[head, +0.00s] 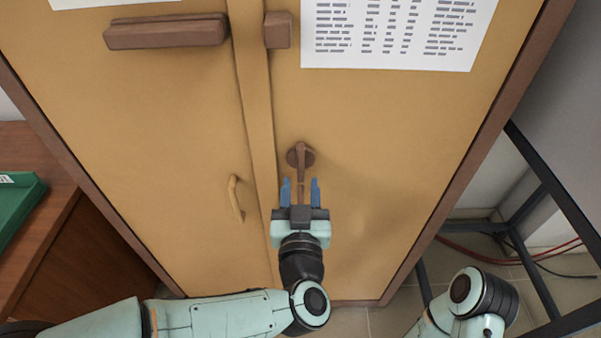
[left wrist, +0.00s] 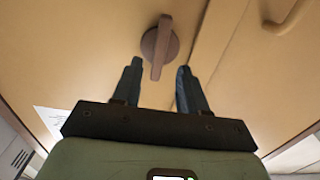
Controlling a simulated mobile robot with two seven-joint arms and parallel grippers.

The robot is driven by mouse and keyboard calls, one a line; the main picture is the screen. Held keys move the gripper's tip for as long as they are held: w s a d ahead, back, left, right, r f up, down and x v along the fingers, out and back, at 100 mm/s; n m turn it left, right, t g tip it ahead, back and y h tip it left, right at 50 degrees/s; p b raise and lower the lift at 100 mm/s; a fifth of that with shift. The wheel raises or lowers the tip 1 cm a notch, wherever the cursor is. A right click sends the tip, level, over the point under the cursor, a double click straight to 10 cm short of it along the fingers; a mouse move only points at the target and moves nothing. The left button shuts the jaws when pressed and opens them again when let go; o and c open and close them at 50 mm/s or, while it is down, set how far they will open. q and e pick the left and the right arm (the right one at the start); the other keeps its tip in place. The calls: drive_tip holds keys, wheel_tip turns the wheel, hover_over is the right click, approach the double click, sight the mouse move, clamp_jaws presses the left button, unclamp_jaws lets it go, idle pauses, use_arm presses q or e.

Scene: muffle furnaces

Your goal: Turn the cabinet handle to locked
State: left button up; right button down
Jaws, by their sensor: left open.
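The cabinet (head: 395,140) has tan doors with a brown frame. Its brown turning handle (head: 300,157) sits on a round base on the right door, with its lever pointing down in the head view. The handle also shows in the left wrist view (left wrist: 159,45). My left gripper (head: 300,182) is open, its two blue fingers on either side of the lever's lower end. In the left wrist view its fingertips (left wrist: 160,65) flank the lever with gaps on both sides; I see no clear contact. My right arm shows at the lower right, but its gripper is out of view.
A tan pull handle (head: 235,198) is on the left door, left of my left gripper. A brown bar (head: 166,32) and a small brown block (head: 278,30) are higher up. A dark metal frame (head: 540,200) stands at the right. A green tray (head: 20,210) lies on a wooden desk at the left.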

sight(301, 167)
use_arm(q)
drive_tip(key=shift+w, duration=2.4)
use_arm(e)
drive_tip(key=shift+w+d+f, duration=0.2)
drive_tip(key=shift+w+f, duration=0.05)
drive_tip(key=shift+w, duration=0.05)
use_arm(q)
clamp_jaws()
